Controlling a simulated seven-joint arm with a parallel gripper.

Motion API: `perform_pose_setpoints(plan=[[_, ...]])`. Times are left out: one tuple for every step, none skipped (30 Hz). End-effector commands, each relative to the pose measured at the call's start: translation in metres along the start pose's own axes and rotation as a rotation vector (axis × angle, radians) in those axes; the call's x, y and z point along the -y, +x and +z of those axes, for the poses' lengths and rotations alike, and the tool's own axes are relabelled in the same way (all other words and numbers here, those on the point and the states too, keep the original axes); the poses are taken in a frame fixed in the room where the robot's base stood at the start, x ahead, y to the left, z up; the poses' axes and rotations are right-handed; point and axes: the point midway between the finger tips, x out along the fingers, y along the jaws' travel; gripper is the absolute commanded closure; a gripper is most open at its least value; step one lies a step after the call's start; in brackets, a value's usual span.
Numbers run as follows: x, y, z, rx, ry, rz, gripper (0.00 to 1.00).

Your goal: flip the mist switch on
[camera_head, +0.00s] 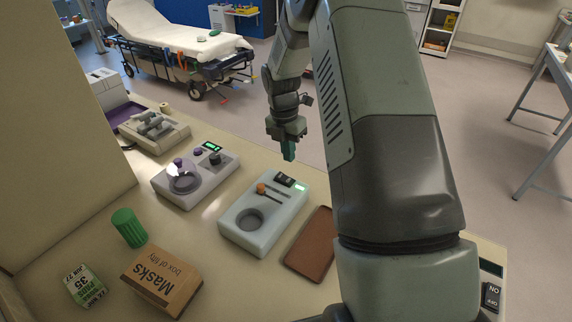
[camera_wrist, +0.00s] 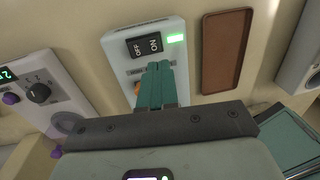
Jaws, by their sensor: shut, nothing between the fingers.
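A pale box-shaped device (camera_head: 264,214) with a round recess stands on the counter. Its black rocker switch (camera_head: 284,180) is at the far end, beside a lit green display; an orange-knobbed lever (camera_head: 261,188) sits nearby. In the wrist view the rocker switch (camera_wrist: 146,45) reads OFF on the left and ON on the right, with the green light (camera_wrist: 176,39) to its right. I cannot tell which side is pressed. My gripper (camera_head: 289,155) is shut and empty, above the far end of the device. Its teal fingers (camera_wrist: 157,84) hide part of the front panel and lever.
A brown tray (camera_head: 310,246) lies right of the device. A grey unit with knobs (camera_head: 196,184) stands left. A masks box (camera_head: 161,281), green cylinder (camera_head: 129,227) and small carton (camera_head: 85,287) are in front. Another ON/OFF switch (camera_head: 491,296) is at lower right.

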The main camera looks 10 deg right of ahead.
Motion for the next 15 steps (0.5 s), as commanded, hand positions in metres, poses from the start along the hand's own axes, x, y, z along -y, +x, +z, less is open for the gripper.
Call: perform_pose_setpoints(plan=[[0.003, -0.013, 0.001, 0.002, 0.001, 0.003, 1.00], [0.005, -0.020, 0.001, 0.003, 0.001, 0.004, 1.00], [0.007, -0.028, 0.001, 0.002, 0.001, 0.003, 1.00], [0.009, -0.033, 0.001, 0.002, 0.001, 0.003, 1.00], [0.010, -0.038, 0.001, 0.002, 0.001, 0.003, 1.00], [0.012, -0.044, 0.000, 0.001, 0.000, 0.002, 1.00], [0.013, -0.049, 0.000, 0.001, 0.000, 0.002, 1.00], [0.014, -0.052, 0.000, 0.001, 0.000, 0.002, 1.00], [0.015, -0.056, 0.000, 0.000, 0.000, 0.001, 1.00], [0.016, -0.059, 0.000, 0.000, 0.000, 0.001, 1.00], [0.017, -0.061, 0.000, 0.000, 0.000, 0.001, 1.00], [0.017, -0.063, 0.000, 0.000, -0.001, 0.001, 1.00], [0.017, -0.064, 0.000, 0.000, -0.001, 0.000, 1.00], [0.018, -0.065, 0.000, 0.000, -0.001, 0.000, 1.00], [0.018, -0.066, 0.000, -0.001, -0.001, 0.000, 1.00]])
